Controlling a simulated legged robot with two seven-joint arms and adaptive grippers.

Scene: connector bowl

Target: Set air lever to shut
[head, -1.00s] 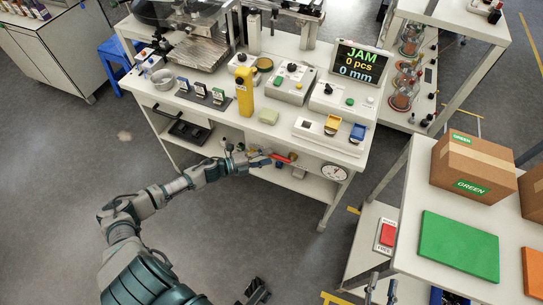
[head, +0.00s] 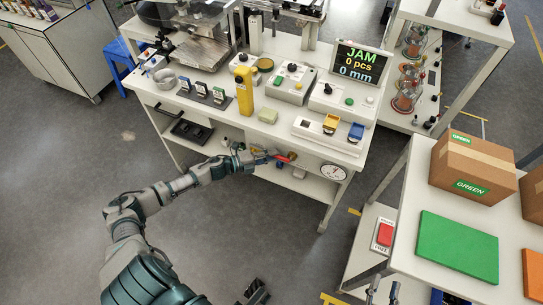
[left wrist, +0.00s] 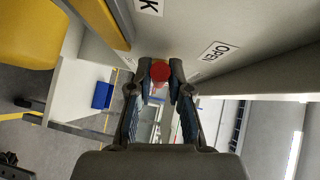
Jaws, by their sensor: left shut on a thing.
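The red air lever (head: 284,158) is at the front of the white machine bench, below the tabletop edge. My left gripper (head: 270,156) reaches it from the left and covers part of it. In the left wrist view, the lever's round red end (left wrist: 160,72) sits between the two fingertips (left wrist: 160,83), which are shut on it. An OPEN label (left wrist: 216,52) is on the panel to the right of the lever. Another label (left wrist: 150,5), cut off and ending in K, is above. No shut label is readable. My right gripper (head: 382,289) is at the bottom edge, fingertips apart and empty.
A round dial gauge (head: 333,172) is right of the lever. The display (head: 360,63) reads JAM, 0 pcs, 0 mm. A side table (head: 408,178) with a cardboard box (head: 472,165) is on the right. The floor ahead is clear.

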